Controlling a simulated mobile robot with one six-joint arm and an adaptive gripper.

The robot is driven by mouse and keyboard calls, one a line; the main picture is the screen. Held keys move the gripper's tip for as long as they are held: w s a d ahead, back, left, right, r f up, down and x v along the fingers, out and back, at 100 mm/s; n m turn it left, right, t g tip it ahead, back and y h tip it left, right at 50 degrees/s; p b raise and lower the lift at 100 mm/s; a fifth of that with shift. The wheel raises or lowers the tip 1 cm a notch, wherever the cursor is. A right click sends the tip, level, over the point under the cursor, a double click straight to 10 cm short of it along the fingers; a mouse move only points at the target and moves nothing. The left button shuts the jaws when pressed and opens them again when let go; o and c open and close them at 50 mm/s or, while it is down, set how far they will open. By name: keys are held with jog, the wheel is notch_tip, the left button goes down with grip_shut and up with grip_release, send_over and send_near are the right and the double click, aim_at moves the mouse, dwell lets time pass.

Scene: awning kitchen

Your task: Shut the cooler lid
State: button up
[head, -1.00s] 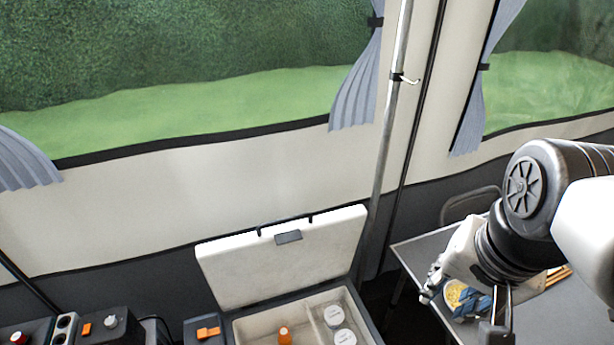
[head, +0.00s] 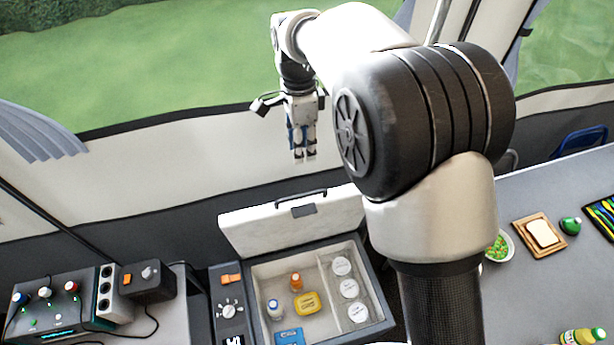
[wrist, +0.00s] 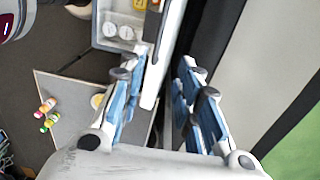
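The cooler (head: 384,318) stands at the bottom middle of the head view, with its white lid (head: 270,232) raised and tilted back on the far side. A dark latch (head: 304,210) sits at the lid's top edge. My gripper (head: 304,158) hangs pointing down above that edge, apart from it in the picture. In the wrist view my gripper (wrist: 160,72) has its blue-padded fingers spread, with nothing held. The lid (wrist: 165,50) shows there edge-on, below and between the fingers. The exact depth between gripper and lid is hard to tell.
Inside the cooler are an orange-capped bottle (head: 296,281), a yellow box (head: 307,303), a blue pack (head: 289,337) and white-lidded tubs (head: 341,266). A control box (head: 55,305) stands left. A table (head: 520,290) with food is right. The tent wall (head: 190,155) is close behind.

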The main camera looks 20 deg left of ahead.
jog(key=f, duration=1.1)
jog(key=f+b, duration=0.1)
jog(key=f, duration=0.4)
jog(key=shift+s+d+f, duration=0.15)
jog(key=shift+s+d, duration=0.2)
jog(key=shift+s, duration=0.05)
jog(key=shift+c, duration=0.2)
grip_shut()
